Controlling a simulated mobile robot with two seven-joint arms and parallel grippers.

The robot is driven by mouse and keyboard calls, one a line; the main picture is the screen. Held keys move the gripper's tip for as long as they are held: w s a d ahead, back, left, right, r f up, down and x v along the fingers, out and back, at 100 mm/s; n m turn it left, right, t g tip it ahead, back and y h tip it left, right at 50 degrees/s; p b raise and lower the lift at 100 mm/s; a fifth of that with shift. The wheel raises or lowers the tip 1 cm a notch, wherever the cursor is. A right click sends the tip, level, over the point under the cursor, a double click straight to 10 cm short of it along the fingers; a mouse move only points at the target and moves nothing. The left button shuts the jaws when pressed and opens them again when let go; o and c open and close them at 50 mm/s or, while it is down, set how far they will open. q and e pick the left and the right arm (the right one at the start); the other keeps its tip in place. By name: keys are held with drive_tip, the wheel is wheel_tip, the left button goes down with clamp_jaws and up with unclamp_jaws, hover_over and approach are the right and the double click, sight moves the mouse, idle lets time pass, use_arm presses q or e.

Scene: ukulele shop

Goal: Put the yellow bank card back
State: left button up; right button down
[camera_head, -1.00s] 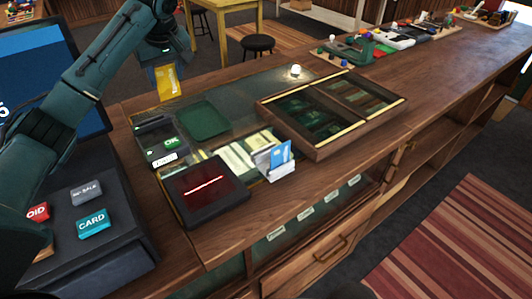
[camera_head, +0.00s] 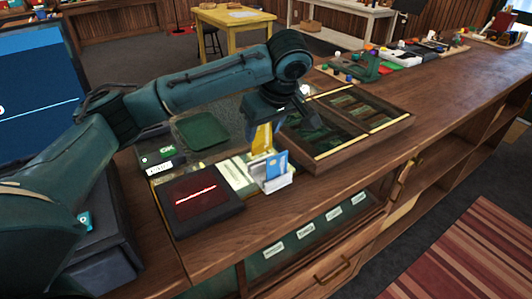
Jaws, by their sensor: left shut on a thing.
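My left gripper (camera_head: 266,112) is shut on the yellow bank card (camera_head: 262,138). The card hangs upright below the fingers, just behind and above a small white card holder (camera_head: 274,185) on the counter. A blue card (camera_head: 277,164) stands in that holder. The yellow card's lower end is partly hidden behind the holder and the blue card, so I cannot tell whether it touches the holder. My right gripper is not in view.
A wooden display case (camera_head: 357,150) is close on the right. The counter's front strip is clear.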

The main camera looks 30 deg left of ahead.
sight(263, 150)
use_arm(q)
drive_tip(key=shift+f, duration=2.35)
drive_tip(key=shift+f, duration=0.1)
drive_tip(key=o, duration=0.9)
drive_tip(key=shift+o, duration=0.2)
drive_tip(key=p+v, duration=0.2)
drive_tip(key=v, duration=1)
drive_tip(key=shift+s+d, duration=0.1)
drive_tip(key=shift+s, duration=0.05)
